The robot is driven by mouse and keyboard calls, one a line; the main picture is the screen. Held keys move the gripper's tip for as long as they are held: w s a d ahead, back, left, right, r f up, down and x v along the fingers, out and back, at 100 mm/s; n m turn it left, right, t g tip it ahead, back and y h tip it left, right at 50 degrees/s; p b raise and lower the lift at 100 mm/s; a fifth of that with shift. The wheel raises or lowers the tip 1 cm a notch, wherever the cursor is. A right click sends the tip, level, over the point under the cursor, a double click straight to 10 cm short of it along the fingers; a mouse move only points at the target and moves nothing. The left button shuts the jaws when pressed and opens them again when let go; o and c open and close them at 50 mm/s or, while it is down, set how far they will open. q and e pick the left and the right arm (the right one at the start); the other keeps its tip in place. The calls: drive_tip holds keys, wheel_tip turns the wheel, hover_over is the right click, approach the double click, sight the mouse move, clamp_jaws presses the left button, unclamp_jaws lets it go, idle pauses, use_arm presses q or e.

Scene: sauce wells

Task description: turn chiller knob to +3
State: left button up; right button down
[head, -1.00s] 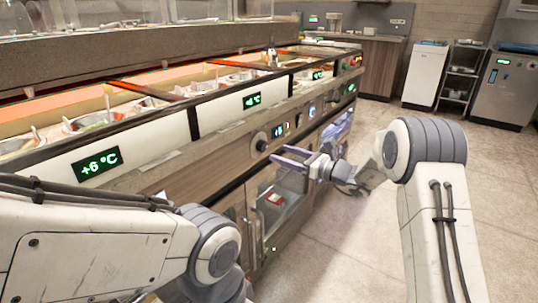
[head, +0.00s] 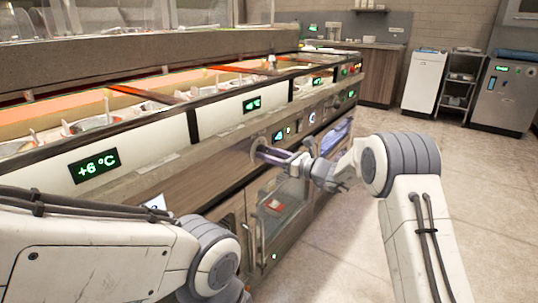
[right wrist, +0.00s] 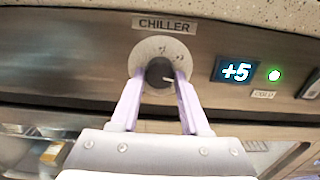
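The chiller knob (right wrist: 160,73) is a dark round knob with a pale pointer line, on a light dial plate below the CHILLER label (right wrist: 164,23) in the right wrist view. The pointer is toward the right. In the head view this gripper (head: 260,154) reaches the counter front and partly covers the knob. My left arm shows at lower left, but its gripper is out of view.
A green lamp (right wrist: 274,75) above a COLD label is right of the display. The sauce counter has a +6 °C display (head: 94,165) and further controls along its front. Glass-fronted doors (head: 278,207) are below. Open floor (head: 330,240) lies to the right.

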drive_tip(key=shift+w+n+b, duration=0.1)
drive_tip(key=shift+n+b, duration=4.9)
drive_tip(key=shift+b, duration=1.15)
drive_tip(key=shift+c, duration=1.9)
unclamp_jaws()
drive_tip(key=shift+d, duration=0.1)
